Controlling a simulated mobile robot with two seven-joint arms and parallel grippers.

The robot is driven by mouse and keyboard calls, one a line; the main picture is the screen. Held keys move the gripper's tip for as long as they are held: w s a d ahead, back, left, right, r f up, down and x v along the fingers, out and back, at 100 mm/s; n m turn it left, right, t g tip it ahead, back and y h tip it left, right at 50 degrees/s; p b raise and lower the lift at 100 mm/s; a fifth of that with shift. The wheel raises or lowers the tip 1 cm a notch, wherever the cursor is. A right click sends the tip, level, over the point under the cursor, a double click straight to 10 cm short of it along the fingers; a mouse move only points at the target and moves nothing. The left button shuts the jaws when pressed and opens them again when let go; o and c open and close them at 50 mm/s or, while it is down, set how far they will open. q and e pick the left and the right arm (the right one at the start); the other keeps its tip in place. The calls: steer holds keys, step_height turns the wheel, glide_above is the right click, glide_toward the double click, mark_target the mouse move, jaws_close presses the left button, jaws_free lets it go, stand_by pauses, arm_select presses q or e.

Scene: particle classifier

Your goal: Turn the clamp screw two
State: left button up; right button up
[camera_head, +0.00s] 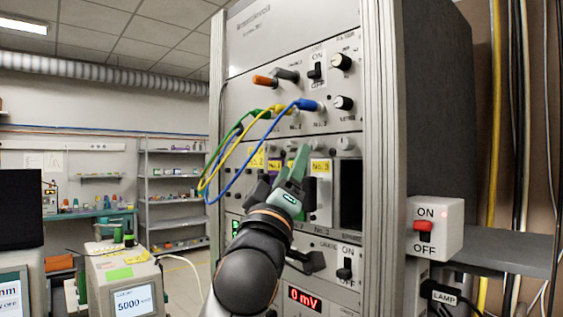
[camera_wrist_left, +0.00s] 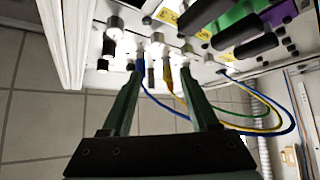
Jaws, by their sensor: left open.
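A row of silver clamp screws (camera_head: 347,143) runs along the top of the plug-in modules, below the cable sockets. In the left wrist view, silver screw knobs (camera_wrist_left: 157,41) show beyond the fingertips. I cannot tell for certain which is number two; my gripper hides part of the row in the head view. My left gripper (camera_head: 290,168) is open and empty in front of the modules. Its two green fingers also show in the left wrist view (camera_wrist_left: 162,76), pointing at the panel. I cannot tell whether they touch anything. My right gripper is not in view.
Blue (camera_head: 237,178), yellow and green cables loop out left of my gripper. A yellow No. 3 label (camera_head: 320,166) marks a module. The rack's metal post (camera_head: 384,160) stands to the right. A white ON/OFF switch box (camera_head: 436,228) sticks out beyond it.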

arm_select(q)
steer(key=s+d+r+m+g+h, duration=0.2)
steer(key=d+r+m+g+h, duration=0.15)
steer(key=m+h, duration=0.65)
steer(key=m+g, duration=0.5)
steer(key=m, duration=0.2)
glide_toward(287, 146)
steer(key=shift+m, duration=0.3)
steer(key=shift+x, duration=4.45)
jaws_close()
